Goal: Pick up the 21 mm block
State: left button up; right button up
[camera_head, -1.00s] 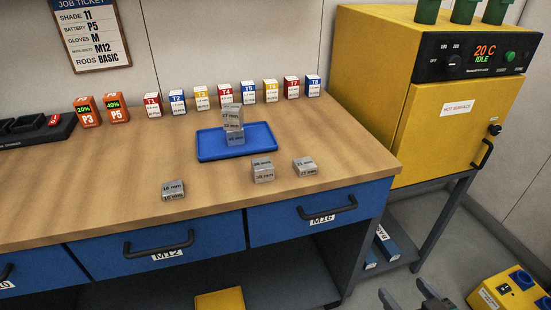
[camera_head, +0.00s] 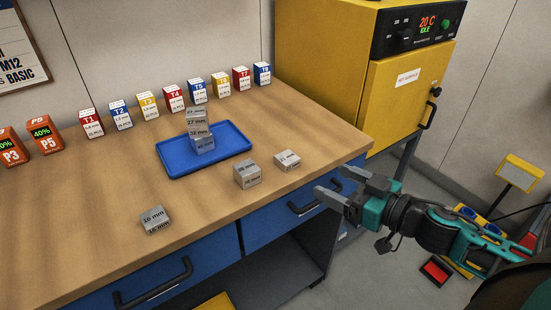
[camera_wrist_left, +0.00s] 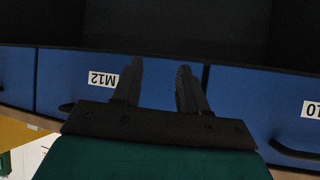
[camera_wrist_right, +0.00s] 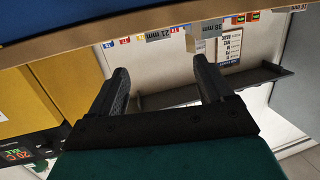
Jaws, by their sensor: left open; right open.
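The 21 mm block (camera_head: 287,160) is a small grey block lying on the wooden bench near its right front edge. Its label also shows in the right wrist view (camera_wrist_right: 165,33), beyond the fingers. My right gripper (camera_head: 335,181) is open and empty, in front of the bench's right end, to the right of and nearer than the block, apart from it. Its two fingers show spread in the right wrist view (camera_wrist_right: 158,66). My left gripper (camera_wrist_left: 160,65) is open and empty, with blue drawer fronts beyond it; it is not in the head view.
A larger grey block (camera_head: 247,175) sits just left of the 21 mm block. A 16 mm block (camera_head: 155,220) lies farther left. A blue tray (camera_head: 175,168) holds a stack of grey blocks (camera_head: 200,130). Labelled boxes line the back. A yellow oven (camera_head: 390,100) stands right of the bench.

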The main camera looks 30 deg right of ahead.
send_near(293, 160)
jog(key=shift+a+x, duration=0.2)
jog(key=shift+x, duration=2)
jog(key=x, duration=0.3)
jog(key=shift+w+d, duration=0.1)
jog(key=shift+w, duration=0.05)
jog(key=shift+w+f, duration=0.15)
jog(key=shift+w, duration=0.6)
jog(key=shift+a, duration=0.25)
jog(key=shift+c, duration=0.5)
jog(key=c, duration=1.1)
